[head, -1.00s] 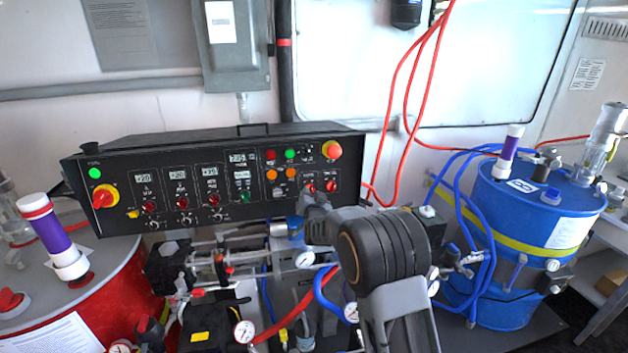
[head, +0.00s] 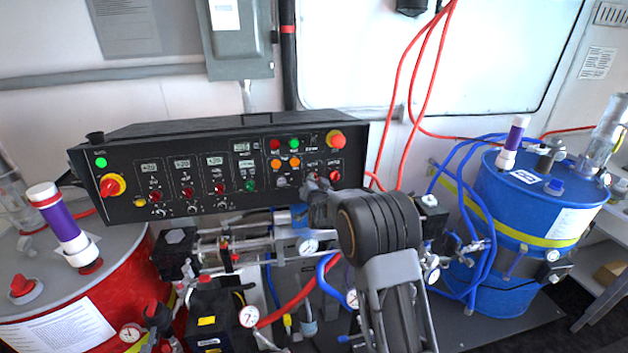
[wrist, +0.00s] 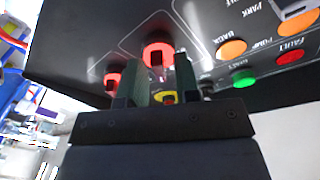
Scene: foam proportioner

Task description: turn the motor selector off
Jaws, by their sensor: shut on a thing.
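The black control panel (head: 215,170) stands against the back wall with its front facing me. Two red selector knobs sit side by side at its lower right. My gripper (head: 314,184) is at the left one in the head view. In the wrist view, which sees the panel upside down, my gripper (wrist: 160,75) has its two fingers on either side of that red knob (wrist: 158,54) and is shut on it. The other red knob (wrist: 112,80) is just left of the fingers there. I cannot read the knob's label, and my gripper partly hides it in the head view.
A red emergency stop button (head: 336,139) is at the panel's upper right. Orange, green and red indicator lamps are near the gripped knob. A red drum (head: 120,290) stands at left, a blue drum (head: 510,275) at right. Pipes and hoses crowd the space below the panel.

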